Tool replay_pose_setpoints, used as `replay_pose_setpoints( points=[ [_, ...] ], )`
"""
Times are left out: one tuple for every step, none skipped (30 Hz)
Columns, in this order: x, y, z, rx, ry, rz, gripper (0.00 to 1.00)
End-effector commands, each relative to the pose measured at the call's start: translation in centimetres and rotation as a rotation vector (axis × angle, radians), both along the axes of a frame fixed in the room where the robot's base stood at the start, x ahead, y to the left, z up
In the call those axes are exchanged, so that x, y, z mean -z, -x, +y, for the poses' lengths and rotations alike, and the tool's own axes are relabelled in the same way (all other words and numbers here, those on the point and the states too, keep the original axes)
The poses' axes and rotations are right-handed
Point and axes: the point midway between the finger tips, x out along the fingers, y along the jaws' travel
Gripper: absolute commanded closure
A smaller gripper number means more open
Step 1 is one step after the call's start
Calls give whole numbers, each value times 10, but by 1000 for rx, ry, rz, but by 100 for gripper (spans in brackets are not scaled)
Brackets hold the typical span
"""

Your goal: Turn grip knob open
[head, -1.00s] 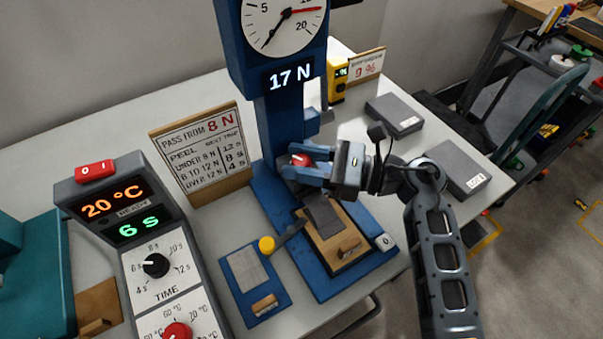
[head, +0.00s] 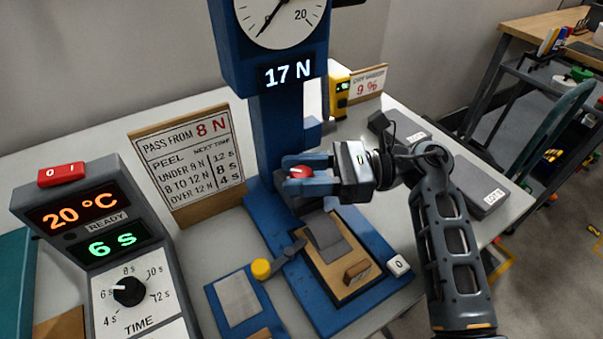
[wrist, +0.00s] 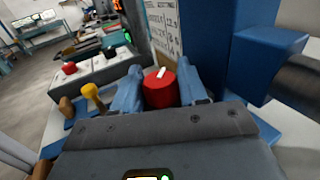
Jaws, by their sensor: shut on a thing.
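The grip knob (head: 300,171) is red with a white mark on top and sits low on the front of the blue tester (head: 276,128). My gripper (head: 298,174) comes from the right and is shut on it, one blue finger on each side. In the wrist view the red knob (wrist: 160,88) stands between the two fingertips (wrist: 160,86), its white mark slightly tilted. Below the knob, a grey strip (head: 326,232) lies on a wooden block on the blue base (head: 382,256). The display reads 17 N.
At left stands a grey heater unit (head: 100,235) showing 20 °C and 6 s. A sign (head: 190,160) stands behind it. A yellow-knobbed lever (head: 262,269) and a blue pad holder (head: 240,300) lie in front. Grey boxes (head: 478,184) lie at right.

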Motion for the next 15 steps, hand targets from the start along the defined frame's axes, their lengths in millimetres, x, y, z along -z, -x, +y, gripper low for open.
replay_pose_setpoints(
  points=[
    [0,1,1,-2,0,0,88],
    [0,1,1,-2,0,0,88],
    [0,1,1,-2,0,0,88],
    [0,1,1,-2,0,0,88],
    [0,1,1,-2,0,0,55],
    [0,1,1,-2,0,0,51],
    [0,1,1,-2,0,0,48],
    [0,1,1,-2,0,0,45],
    [0,0,1,-2,0,0,41],
    [0,0,1,-2,0,-1,38],
    [0,0,1,-1,0,-1,38],
    [0,0,1,-1,0,-1,38],
    [0,0,1,-1,0,-1,38],
    [0,0,1,-1,0,-1,38],
    [0,0,1,-1,0,-1,38]
  ],
)
